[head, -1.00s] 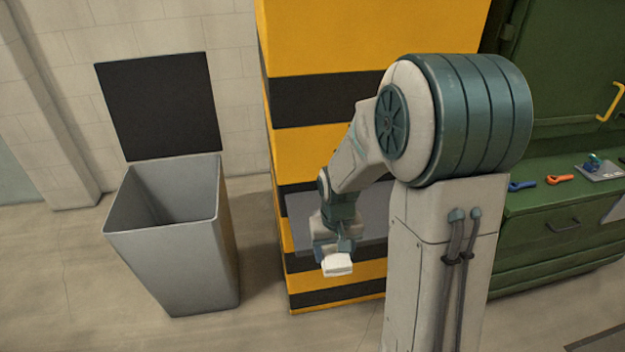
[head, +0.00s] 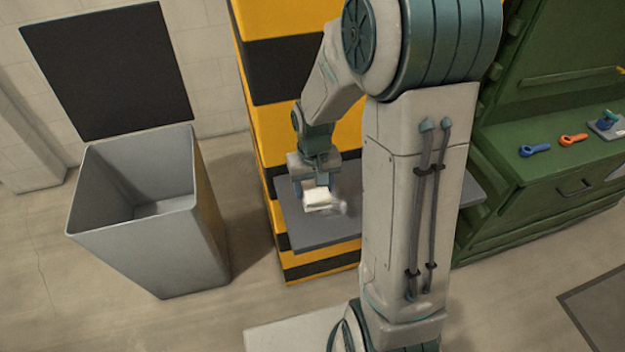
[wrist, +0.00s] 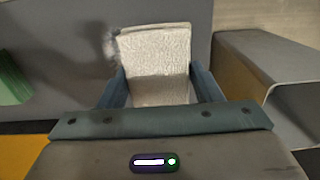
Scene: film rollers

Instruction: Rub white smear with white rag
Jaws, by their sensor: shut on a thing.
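My gripper (head: 316,184) is shut on the white rag (head: 318,200), a small folded white cloth. In the wrist view the rag (wrist: 155,62) sits between my two fingers. The rag is over the grey shelf (head: 320,232) on the front of the striped pillar; whether it touches the surface I cannot tell. The white smear (head: 341,209) shows as a faint pale patch on the shelf just right of the rag.
A green workbench (head: 540,175) on the right holds blue and orange tools. My arm's column hides part of the shelf.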

